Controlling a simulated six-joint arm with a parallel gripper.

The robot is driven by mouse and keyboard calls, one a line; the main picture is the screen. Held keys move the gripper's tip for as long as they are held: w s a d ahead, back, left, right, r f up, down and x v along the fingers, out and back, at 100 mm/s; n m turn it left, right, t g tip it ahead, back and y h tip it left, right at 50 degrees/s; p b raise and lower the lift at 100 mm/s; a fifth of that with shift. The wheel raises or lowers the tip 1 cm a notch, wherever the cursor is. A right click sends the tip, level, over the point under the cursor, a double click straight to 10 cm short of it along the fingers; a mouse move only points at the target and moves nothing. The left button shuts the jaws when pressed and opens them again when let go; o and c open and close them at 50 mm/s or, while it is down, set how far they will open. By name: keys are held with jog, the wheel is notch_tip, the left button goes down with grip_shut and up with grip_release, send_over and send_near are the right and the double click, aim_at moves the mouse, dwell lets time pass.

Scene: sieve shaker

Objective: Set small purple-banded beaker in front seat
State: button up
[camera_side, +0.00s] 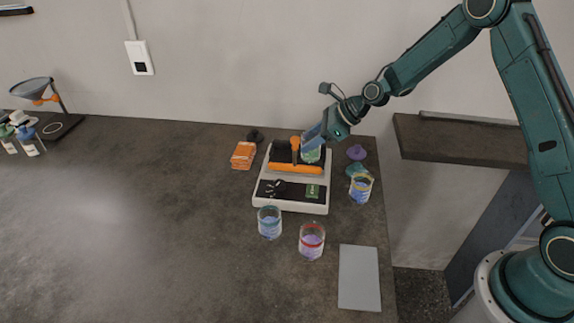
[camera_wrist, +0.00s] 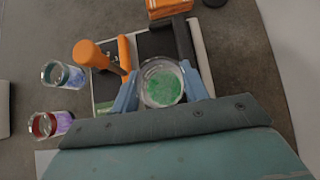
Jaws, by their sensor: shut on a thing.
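My gripper (camera_side: 315,136) is shut on a small clear beaker (camera_side: 311,154) with green contents. In the wrist view the beaker (camera_wrist: 163,88) is seen from above between the two blue fingers. Its band colour cannot be made out. The beaker is at the back right of the white shaker (camera_side: 289,206), beside an orange upright lever (camera_side: 295,148). An orange bar (camera_side: 294,168) crosses the shaker in front of it. The seats are mostly hidden, and I cannot tell whether the beaker touches the shaker.
A teal-banded beaker (camera_side: 270,222) and a red-banded beaker (camera_side: 312,240) stand in front of the shaker. A yellow-banded beaker (camera_side: 361,187) stands to its right. An orange stack (camera_side: 243,155) lies at left. A grey plate (camera_side: 359,277) lies front right. The bench's left side is mostly clear.

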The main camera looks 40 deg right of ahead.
jog(key=shift+f, duration=0.15)
jog(key=o, duration=1.1)
jog(key=shift+r, duration=0.2)
jog(key=v, duration=1.2)
